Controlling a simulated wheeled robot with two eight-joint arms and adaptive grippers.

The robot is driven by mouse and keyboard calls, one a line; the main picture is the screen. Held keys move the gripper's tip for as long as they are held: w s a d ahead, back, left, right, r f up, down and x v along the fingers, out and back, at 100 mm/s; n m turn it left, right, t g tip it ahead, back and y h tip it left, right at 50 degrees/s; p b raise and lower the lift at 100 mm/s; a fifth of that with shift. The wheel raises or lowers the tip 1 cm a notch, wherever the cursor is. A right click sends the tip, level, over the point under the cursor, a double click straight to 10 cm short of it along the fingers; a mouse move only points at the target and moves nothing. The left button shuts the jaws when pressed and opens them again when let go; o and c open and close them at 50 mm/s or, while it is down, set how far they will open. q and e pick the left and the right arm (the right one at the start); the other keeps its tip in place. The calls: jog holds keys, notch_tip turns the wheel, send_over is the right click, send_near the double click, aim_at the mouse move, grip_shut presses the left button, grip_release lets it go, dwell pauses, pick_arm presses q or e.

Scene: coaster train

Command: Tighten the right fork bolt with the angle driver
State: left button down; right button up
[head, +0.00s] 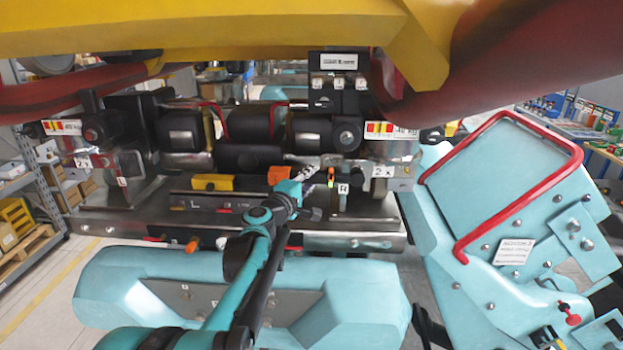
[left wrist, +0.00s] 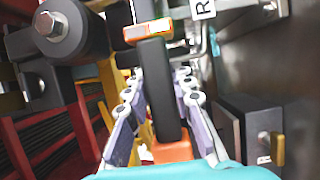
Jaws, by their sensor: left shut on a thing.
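My left gripper (head: 308,176) reaches up from the bottom of the head view into the coaster train's underside, next to a white R label (head: 343,188). In the left wrist view, its two fingers (left wrist: 157,90) are shut on the angle driver (left wrist: 157,75), on either side of the black body. The driver has an orange end near the palm and an orange-and-white part at its far end. In the head view, an orange end of the driver (head: 280,174) shows left of the fingers. The right fork bolt cannot be made out clearly. My right gripper is out of view.
A large hex bolt on a black round part (left wrist: 62,30) stands close at the left of the wrist view. A dark block (left wrist: 240,125) is close at the right. Yellow and red track beams (head: 230,35) hang above. A teal seat (head: 510,190) stands at the right.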

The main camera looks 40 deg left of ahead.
pick_arm(q)
jog(key=shift+w+a, duration=0.25)
jog(key=shift+w, duration=0.15)
dwell(2.0)
jog(key=shift+s+d, duration=0.6)
jog(key=shift+s, duration=0.35)
jog(key=shift+s+d, duration=0.6)
jog(key=shift+s, duration=0.35)
